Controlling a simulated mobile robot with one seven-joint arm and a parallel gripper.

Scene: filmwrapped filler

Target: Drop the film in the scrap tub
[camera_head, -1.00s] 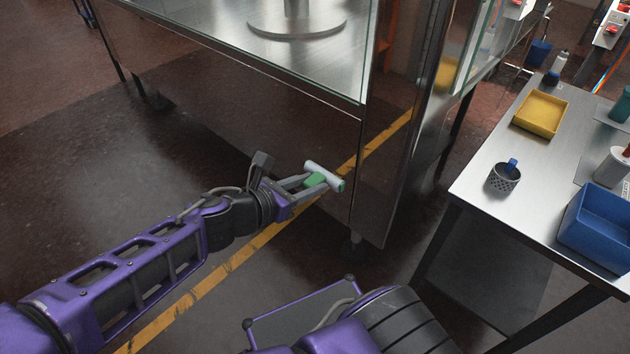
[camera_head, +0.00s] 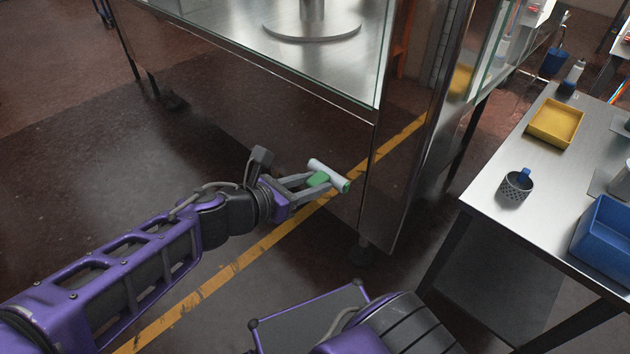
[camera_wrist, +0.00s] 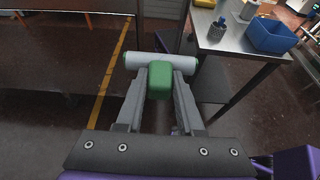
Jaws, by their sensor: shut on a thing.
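My gripper (camera_head: 311,186) is shut on a green block (camera_head: 318,179) joined to a short white roll (camera_head: 328,174) with green ends, perhaps the film. It holds the roll clear of the floor, in front of the glass-fronted metal cabinet. In the wrist view the white roll (camera_wrist: 137,61) lies crosswise beyond the fingertips, with the green block (camera_wrist: 159,82) between the fingers. A blue open tub (camera_head: 607,232) stands on the steel table at the right, away from my gripper. A blue bucket (camera_head: 553,61) stands farther back. I cannot tell which is the scrap tub.
The steel table (camera_head: 490,187) holds a yellow tray (camera_head: 556,123), a perforated cup (camera_head: 515,188) with something blue in it, and a bottle (camera_head: 575,71). The cabinet's metal side (camera_head: 392,160) stands between my gripper and the table. Floor with a yellow line (camera_head: 230,268) is clear.

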